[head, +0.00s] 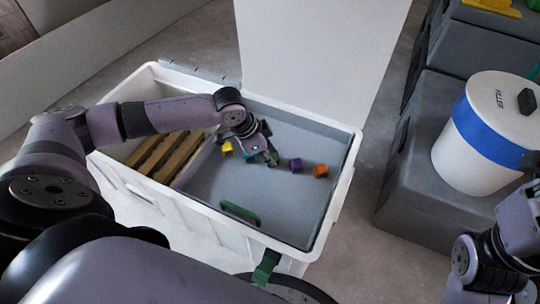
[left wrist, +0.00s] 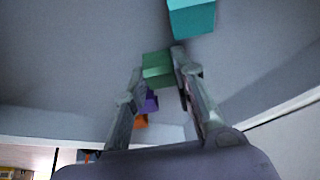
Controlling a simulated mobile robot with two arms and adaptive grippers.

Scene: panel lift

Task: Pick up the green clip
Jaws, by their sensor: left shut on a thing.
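The green clip (left wrist: 158,70) is a small block between the two fingertips of my left gripper (left wrist: 158,76) in the left wrist view. In the head view my left gripper (head: 268,150) reaches down into the grey tray (head: 284,198), shut on the green clip (head: 273,158), which it partly hides. I cannot tell whether the clip still touches the tray floor. A teal clip (left wrist: 192,17) lies beside it. A purple clip (head: 296,165) and an orange clip (head: 321,170) lie to its right in the head view, a yellow clip (head: 227,146) to its left.
The tray sits in a white bin (head: 344,190) with raised walls. Wooden slats (head: 172,155) show at its left. A green handle (head: 240,213) lies near the tray's front. A tall white panel (head: 320,55) stands behind. A white drum (head: 490,135) stands on a grey case at right.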

